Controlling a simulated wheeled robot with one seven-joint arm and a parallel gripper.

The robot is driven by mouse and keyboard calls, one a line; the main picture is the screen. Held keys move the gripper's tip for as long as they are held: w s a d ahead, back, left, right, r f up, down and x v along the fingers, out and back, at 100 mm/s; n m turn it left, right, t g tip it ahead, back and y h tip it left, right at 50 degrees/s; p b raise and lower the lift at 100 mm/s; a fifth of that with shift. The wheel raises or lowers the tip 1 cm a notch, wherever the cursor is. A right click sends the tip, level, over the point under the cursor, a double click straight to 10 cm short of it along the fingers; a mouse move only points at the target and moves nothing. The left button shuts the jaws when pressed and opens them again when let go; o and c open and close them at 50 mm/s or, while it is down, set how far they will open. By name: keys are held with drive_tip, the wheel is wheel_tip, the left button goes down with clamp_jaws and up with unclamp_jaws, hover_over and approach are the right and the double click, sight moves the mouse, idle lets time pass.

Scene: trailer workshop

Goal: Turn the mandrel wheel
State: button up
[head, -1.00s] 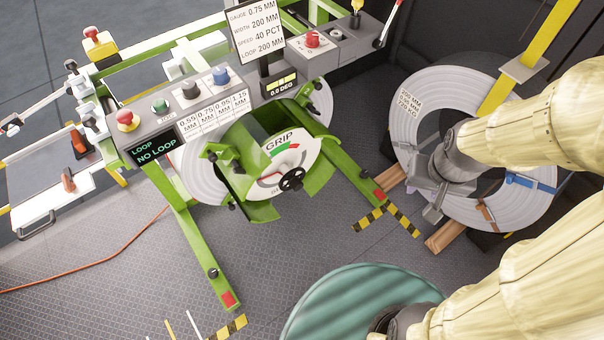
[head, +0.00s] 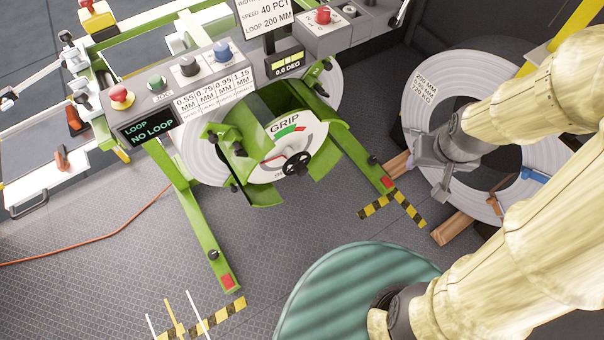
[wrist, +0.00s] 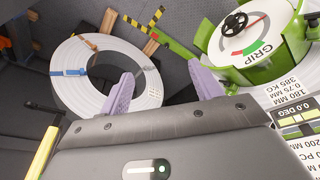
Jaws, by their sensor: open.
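The mandrel wheel (head: 296,163) is a small black handwheel at the centre of the white GRIP dial (head: 292,140), on the green mandrel of the decoiler. In the wrist view the wheel (wrist: 235,22) shows at the top right, with the dial below and beside it. My gripper (head: 428,180) is to the right of the mandrel in the head view, in front of a coil and apart from the wheel. In the wrist view its two purple fingers (wrist: 164,88) are spread with nothing between them.
A steel coil (head: 425,95) lies on wooden blocks (head: 452,228) at the right. The control panel (head: 150,105) reads NO LOOP and stands behind the mandrel. Green legs (head: 205,235) with striped floor markings reach forward. A ribbed green round surface (head: 350,290) is at the bottom. Floor between is clear.

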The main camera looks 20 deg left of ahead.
sight(304, 173)
drive_tip(key=w+a+f+n+t+y+b, duration=0.1)
drive_tip(key=w+a+f+n+b, duration=0.15)
drive_tip(key=f+b, duration=0.45)
drive_tip(key=w+a+f+n+y+b, duration=0.1)
drive_tip(key=w+a+f+n+b, duration=0.15)
drive_tip(key=f, duration=0.85)
drive_tip(key=w+a+f+n+t+y+b, duration=0.1)
drive_tip(key=w+a+f+n+b, duration=0.15)
drive_tip(key=f+b, duration=0.5)
drive_tip(key=a+f+n+t+y+b, duration=0.1)
drive_tip(key=a+f+t+y+b, duration=0.2)
drive_tip(key=f+b, duration=0.7)
drive_tip(key=a+f+n+t+y+b, duration=0.2)
drive_tip(key=a+f+y+b, duration=0.5)
drive_tip(key=f, duration=0.8)
drive_tip(key=a+t+b, duration=0.1)
drive_tip(key=a+b, duration=0.1)
drive_tip(key=b, duration=0.1)
drive_tip(key=shift+s+a+f+t+y+b, duration=0.25)
drive_tip(key=shift+s+a+t+y+b, duration=0.05)
drive_tip(key=shift+s+a, duration=0.1)
drive_tip(key=shift+w, duration=0.15)
drive_tip(key=b+x, duration=0.2)
drive_tip(key=x, duration=1.5)
drive_tip(key=shift+a, duration=0.2)
